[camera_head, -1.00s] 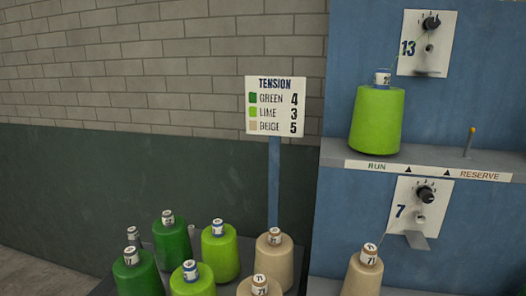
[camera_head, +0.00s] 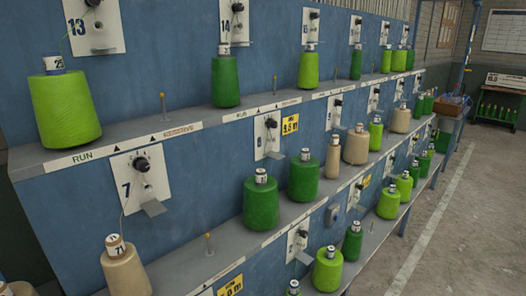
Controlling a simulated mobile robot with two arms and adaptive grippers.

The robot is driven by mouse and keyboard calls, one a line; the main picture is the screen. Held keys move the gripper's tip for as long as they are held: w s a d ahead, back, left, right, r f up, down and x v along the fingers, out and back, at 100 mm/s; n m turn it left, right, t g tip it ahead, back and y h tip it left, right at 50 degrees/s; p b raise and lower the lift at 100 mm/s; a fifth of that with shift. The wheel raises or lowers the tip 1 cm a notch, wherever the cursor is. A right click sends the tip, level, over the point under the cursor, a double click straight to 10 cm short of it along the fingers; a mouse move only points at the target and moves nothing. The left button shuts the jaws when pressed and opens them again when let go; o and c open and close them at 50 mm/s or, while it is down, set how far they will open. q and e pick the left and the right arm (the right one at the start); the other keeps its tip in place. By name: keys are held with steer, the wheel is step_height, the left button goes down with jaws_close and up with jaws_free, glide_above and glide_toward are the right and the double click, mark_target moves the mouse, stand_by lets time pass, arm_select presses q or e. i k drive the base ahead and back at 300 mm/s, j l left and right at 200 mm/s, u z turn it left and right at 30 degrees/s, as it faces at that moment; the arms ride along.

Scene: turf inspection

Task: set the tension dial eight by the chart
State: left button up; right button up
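The tension chart is out of view now. A blue rack carries rows of white dial plates with black knobs. The plate marked 7 (camera_head: 140,180) is in the middle row at left, its knob (camera_head: 142,164) at the upper right of the plate. To its right is another plate (camera_head: 267,136) with a black knob (camera_head: 270,123); its number and setting are too small to read. Below that plate a dark green cone (camera_head: 261,203) stands on the middle shelf, with a second dark green cone (camera_head: 303,178) to its right. Neither gripper is in view.
A beige cone (camera_head: 124,268) stands below plate 7 and a lime cone (camera_head: 65,110) on the upper shelf. A yellow sign (camera_head: 290,125) hangs right of the unread plate. Grey floor (camera_head: 455,215) lies open at right, with a white line along the rack.

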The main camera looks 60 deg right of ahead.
mark_target(273, 124)
steer(key=z, duration=1.9)
